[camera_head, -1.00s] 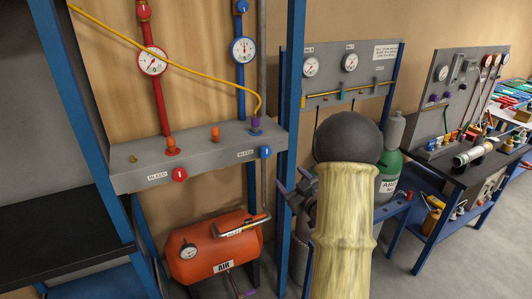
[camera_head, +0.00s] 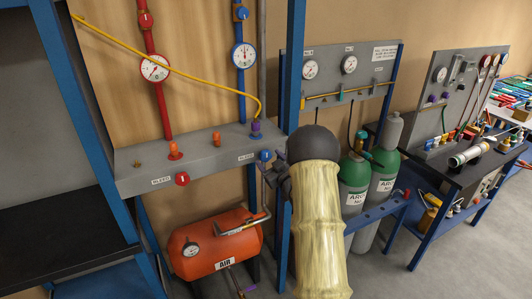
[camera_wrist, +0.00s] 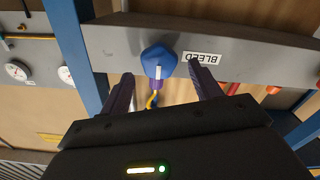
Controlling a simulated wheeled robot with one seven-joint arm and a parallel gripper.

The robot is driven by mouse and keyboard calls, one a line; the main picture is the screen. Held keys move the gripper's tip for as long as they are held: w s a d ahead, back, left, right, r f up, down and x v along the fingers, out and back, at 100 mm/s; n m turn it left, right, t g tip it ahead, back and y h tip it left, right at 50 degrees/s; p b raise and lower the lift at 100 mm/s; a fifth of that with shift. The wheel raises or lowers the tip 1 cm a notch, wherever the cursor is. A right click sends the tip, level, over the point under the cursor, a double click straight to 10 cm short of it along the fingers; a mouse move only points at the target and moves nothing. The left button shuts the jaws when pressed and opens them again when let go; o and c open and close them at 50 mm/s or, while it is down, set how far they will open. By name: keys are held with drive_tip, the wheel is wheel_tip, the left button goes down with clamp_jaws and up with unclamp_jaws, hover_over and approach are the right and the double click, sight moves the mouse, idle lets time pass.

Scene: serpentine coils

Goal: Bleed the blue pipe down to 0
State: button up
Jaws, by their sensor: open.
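The blue pipe (camera_head: 240,88) runs down the wall to a grey shelf, with a blue-rimmed gauge (camera_head: 243,55) on it; its reading is too small to tell. The blue bleed knob (camera_head: 264,155) is on the shelf's front face beside a BLEED label. In the wrist view the blue knob (camera_wrist: 158,55) shows a white mark and lies ahead of my gripper, between the lines of its two fingers. My gripper (camera_wrist: 163,82) is open and empty, its purple-dark fingertips just short of the knob. In the head view my gripper (camera_head: 270,178) is just below the knob, partly hidden by my arm.
A red pipe (camera_head: 160,112) with gauge and red bleed knob (camera_head: 182,179) stands to the left. An orange air tank (camera_head: 214,243) with a pipe rising from it is below. A blue post (camera_head: 292,70) and green cylinders (camera_head: 352,180) are close on the right.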

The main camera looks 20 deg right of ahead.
sight(266, 156)
drive_tip(key=shift+w+p, duration=0.4)
drive_tip(key=shift+w, duration=1.25)
drive_tip(key=c, duration=1)
drive_tip(key=shift+o, duration=0.2)
